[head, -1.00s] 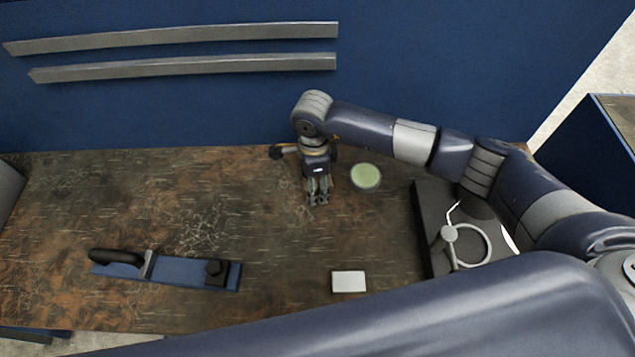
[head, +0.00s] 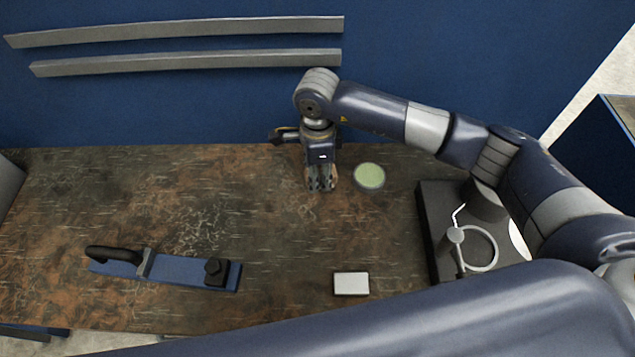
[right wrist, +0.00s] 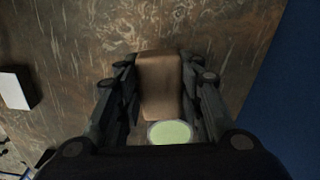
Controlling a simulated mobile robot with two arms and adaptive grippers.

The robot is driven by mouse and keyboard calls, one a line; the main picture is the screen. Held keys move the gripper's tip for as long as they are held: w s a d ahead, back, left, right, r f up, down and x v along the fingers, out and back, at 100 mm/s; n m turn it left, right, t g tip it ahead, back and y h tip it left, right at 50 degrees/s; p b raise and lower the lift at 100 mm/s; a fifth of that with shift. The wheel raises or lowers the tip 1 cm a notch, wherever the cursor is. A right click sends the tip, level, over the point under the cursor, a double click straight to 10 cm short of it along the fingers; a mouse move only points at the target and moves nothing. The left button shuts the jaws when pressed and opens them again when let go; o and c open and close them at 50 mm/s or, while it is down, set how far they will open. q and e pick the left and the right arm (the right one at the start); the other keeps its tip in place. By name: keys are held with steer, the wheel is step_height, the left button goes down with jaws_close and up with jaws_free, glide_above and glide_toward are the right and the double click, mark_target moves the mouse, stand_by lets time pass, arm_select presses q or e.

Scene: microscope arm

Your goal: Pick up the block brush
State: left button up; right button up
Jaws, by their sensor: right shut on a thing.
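The block brush (right wrist: 160,85) shows in the right wrist view as a plain brown wooden block between the fingers of my right gripper (head: 321,186). The gripper is shut on it, with a finger pair along each long side. In the head view the gripper points down over the back middle of the table and mostly hides the brush. Bristles are not visible, and I cannot tell whether the brush touches the table. My left gripper is not in view.
A round green-topped dish (head: 369,176) sits just right of the gripper. A dark microscope stand (head: 437,225) is farther right. A white box (head: 351,283) lies at the front, and a blue tool with black handles (head: 180,270) at front left. The table's middle is clear.

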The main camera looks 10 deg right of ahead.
steer(key=s+b, duration=0.1)
steer(key=s, duration=0.4)
steer(key=s+r+b, duration=0.1)
steer(key=s+b, duration=0.1)
steer(key=s, duration=0.3)
steer(key=s+d+b, duration=0.1)
steer(key=s, duration=0.5)
steer(key=shift+r, duration=0.15)
steer(key=o, duration=0.4)
steer(key=shift+c, duration=1.4)
